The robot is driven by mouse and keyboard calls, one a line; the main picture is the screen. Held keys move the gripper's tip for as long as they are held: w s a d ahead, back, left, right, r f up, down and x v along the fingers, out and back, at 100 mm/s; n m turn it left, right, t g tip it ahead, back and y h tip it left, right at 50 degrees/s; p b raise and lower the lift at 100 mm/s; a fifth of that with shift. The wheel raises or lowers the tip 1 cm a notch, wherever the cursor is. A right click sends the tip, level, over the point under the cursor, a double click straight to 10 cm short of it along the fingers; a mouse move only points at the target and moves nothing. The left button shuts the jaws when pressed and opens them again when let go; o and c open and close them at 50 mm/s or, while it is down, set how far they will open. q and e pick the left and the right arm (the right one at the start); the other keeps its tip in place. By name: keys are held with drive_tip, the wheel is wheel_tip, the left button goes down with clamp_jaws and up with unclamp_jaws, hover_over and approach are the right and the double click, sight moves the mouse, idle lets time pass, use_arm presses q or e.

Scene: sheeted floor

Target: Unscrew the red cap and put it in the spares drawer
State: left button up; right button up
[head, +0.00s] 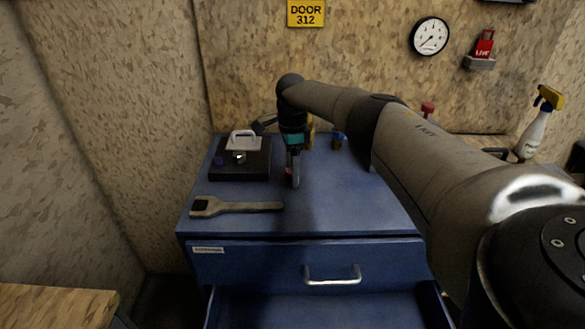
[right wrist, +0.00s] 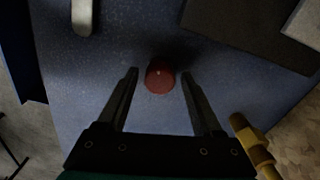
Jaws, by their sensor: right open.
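The red cap (right wrist: 160,77) shows as a round red disc on the blue cabinet top in the right wrist view. What is under it is hidden. In the head view only a bit of red (head: 289,171) shows beside my fingers. My right gripper (head: 294,184) points down at the cap. In the right wrist view its fingers (right wrist: 160,73) are open, one on each side of the cap, with gaps between. The blue cabinet has a shut labelled drawer (head: 260,264); the label is too small to read. Below it a drawer (head: 320,312) is pulled open. My left gripper is not in view.
A grey wrench (head: 240,207) lies near the cabinet's front left. A black plate (head: 225,172) with a white handled piece (head: 243,141) sits behind it. A brass-coloured part (right wrist: 250,140) stands near my right gripper. A spray bottle (head: 535,132) stands far right.

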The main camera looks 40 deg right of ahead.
drive_tip(key=m+p, duration=0.1)
drive_tip(key=m, duration=0.2)
drive_tip(key=shift+r+m, duration=0.1)
drive_tip(key=shift+m, duration=0.3)
drive_tip(key=m+p, duration=0.1)
drive_tip(key=m, duration=0.2)
drive_tip(key=shift+m+p, duration=0.3)
drive_tip(key=m+p, duration=0.1)
drive_tip(key=m, duration=0.2)
drive_tip(key=shift+m, duration=0.3)
drive_tip(key=m, duration=0.3)
